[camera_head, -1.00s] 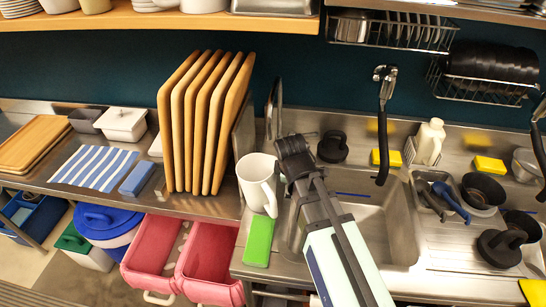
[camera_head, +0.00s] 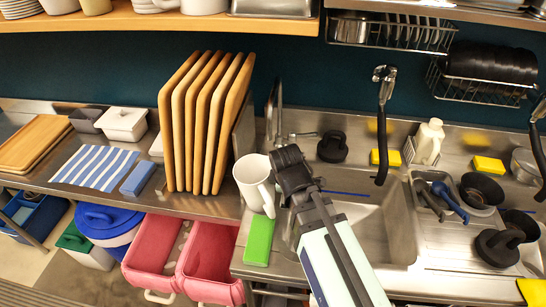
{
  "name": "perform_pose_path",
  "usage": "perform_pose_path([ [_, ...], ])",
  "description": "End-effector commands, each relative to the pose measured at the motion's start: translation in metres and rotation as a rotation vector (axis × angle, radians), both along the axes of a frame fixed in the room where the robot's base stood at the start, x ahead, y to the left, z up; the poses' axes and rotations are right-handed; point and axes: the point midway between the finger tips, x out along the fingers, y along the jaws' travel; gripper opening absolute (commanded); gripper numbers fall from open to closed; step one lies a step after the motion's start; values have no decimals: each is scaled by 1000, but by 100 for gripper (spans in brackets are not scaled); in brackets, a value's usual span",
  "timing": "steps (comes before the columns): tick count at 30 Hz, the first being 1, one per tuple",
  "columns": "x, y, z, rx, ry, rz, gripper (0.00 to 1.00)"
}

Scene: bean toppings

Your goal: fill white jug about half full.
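The white jug (camera_head: 252,180) stands upright on the steel counter, just left of the sink and right of the cutting boards. Its handle faces right, toward the sink. I cannot see how much is inside it. My gripper (camera_head: 279,158) is right beside the jug's upper right side, near the handle. The fingers are dark and overlap the view of the faucet; whether they are open or shut, or touching the jug, is unclear. The faucet (camera_head: 279,95) rises behind my gripper at the sink's back left. The sink (camera_head: 385,228) lies to the right, partly hidden by my arm.
Upright cutting boards (camera_head: 204,125) stand close left of the jug. A green sponge (camera_head: 258,242) lies in front of it. A hanging black spray handle (camera_head: 382,130), a black stopper (camera_head: 332,147) and a white bottle (camera_head: 428,142) are behind the sink. A wooden shelf (camera_head: 200,22) runs above.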

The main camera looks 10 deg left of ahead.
Motion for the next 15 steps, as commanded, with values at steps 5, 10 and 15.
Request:
perform_pose_path([
  [5, -3, 0, 0, 0, 0, 0, 100],
  [10, -3, 0, 0, 0, 0, 0, 100],
  [15, -5, 0, 5, 0, 0, 1, 100],
])
